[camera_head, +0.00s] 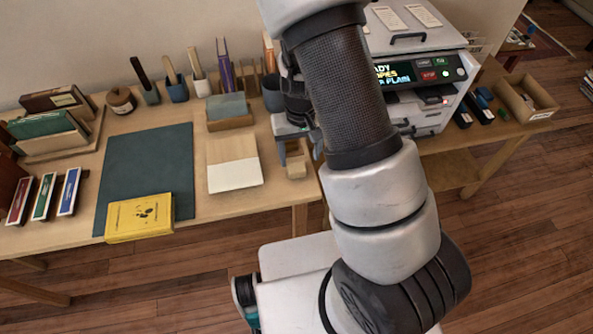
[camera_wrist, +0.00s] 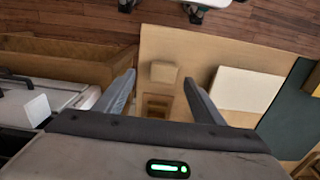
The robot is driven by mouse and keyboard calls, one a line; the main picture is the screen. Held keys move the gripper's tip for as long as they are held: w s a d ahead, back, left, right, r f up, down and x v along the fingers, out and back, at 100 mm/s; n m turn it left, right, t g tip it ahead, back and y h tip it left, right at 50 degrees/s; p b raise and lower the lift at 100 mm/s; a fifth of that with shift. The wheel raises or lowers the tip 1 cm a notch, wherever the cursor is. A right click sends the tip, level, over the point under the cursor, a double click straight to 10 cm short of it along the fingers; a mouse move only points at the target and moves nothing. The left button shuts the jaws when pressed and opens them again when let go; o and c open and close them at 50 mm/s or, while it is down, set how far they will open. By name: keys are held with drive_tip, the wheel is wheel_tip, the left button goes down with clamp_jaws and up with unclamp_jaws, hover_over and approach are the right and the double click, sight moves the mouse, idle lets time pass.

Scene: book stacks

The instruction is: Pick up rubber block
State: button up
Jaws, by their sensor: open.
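A small plain tan block (camera_wrist: 163,72), which looks like the rubber block, lies on the wooden table near its front edge. In the head view the block (camera_head: 296,170) is just left of my arm. My gripper (camera_wrist: 160,78) is open above the table. In the wrist view its two fingers stand on either side of the block, apart from it, with nothing held between them. A small wooden stand or frame (camera_wrist: 157,106) lies just behind the block, also between the fingers. My arm hides part of the table around the gripper in the head view.
Left of the block are a two-tone board (camera_head: 235,175), a dark green mat (camera_head: 145,165) and a yellow book (camera_head: 140,217). Tool holders and books line the back. A copier (camera_head: 420,60) stands to the right, with an open box (camera_head: 525,100) beyond it.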

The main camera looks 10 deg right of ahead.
sight(297, 167)
drive_tip(key=shift+w+a+f+b, duration=0.1)
drive_tip(key=shift+a+f, duration=0.05)
drive_tip(key=shift+f, duration=0.9)
drive_tip(key=shift+w+a+f+b, duration=0.1)
drive_tip(key=shift+f+b, duration=0.05)
drive_tip(key=shift+f, duration=0.9)
drive_tip(key=shift+w+a+f+b, duration=0.1)
drive_tip(key=shift+a+f, duration=0.05)
drive_tip(key=shift+f, duration=0.9)
drive_tip(key=c, duration=1.1)
